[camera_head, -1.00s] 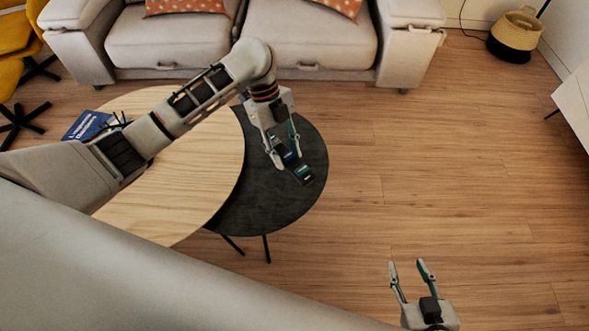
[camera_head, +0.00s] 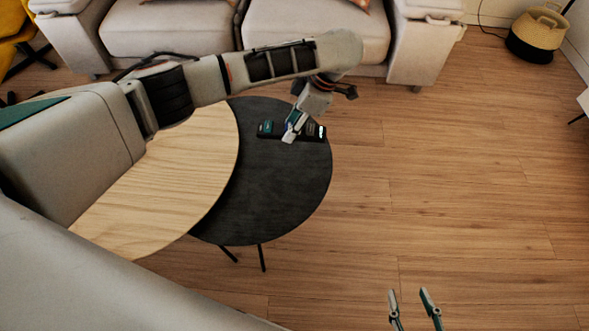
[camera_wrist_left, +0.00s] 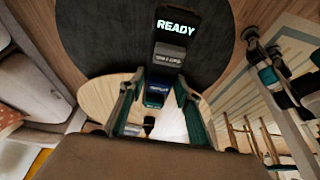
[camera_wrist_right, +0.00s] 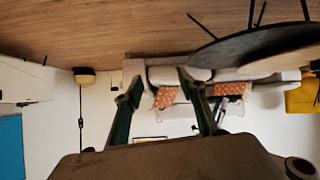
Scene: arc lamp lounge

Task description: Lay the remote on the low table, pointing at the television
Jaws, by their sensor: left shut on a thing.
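The remote (camera_head: 267,130) is a dark bar with labelled patches, lying crosswise in the head view. In the left wrist view the remote (camera_wrist_left: 176,28) has a lit "READY" patch at its far end. My left gripper (camera_head: 291,133) is shut on its middle, over the far part of the dark round low table (camera_head: 285,190). I cannot tell whether the remote touches the top. The dark table (camera_wrist_left: 95,50) also shows behind the remote in the left wrist view. My right gripper (camera_head: 411,296) is open and empty above the floor. I cannot make out a television.
A pale wooden round table (camera_head: 190,185) overlaps the dark one on the left, partly hidden by my left arm. A light sofa (camera_head: 165,35) stands behind. A basket (camera_head: 538,35) is at the far right. The wooden floor (camera_head: 460,170) to the right is clear.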

